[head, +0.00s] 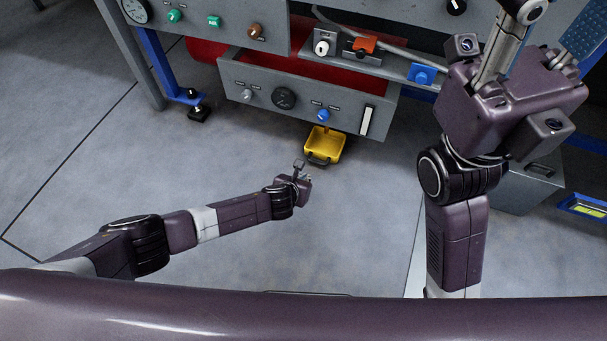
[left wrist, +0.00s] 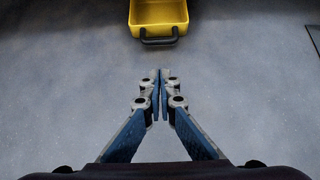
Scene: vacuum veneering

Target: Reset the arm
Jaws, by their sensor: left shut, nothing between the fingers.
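My left arm reaches in from the left in the head view. Its small gripper (head: 307,177) is over the floor, just in front of a yellow bin. In the left wrist view the left gripper (left wrist: 160,76) has its blue and grey fingers together at the tips, with nothing between them. My right arm stands large at the right of the head view. Its gripper (head: 545,30) is cut off by the top edge, so its fingertips are hidden.
The yellow bin (head: 324,145) with a dark handle sits below the machine's grey front panel (head: 310,100); it also shows in the left wrist view (left wrist: 158,12). Knobs, buttons and a blue-footed leg (head: 160,70) line the machine. Grey floor (head: 150,150) is clear around my left arm.

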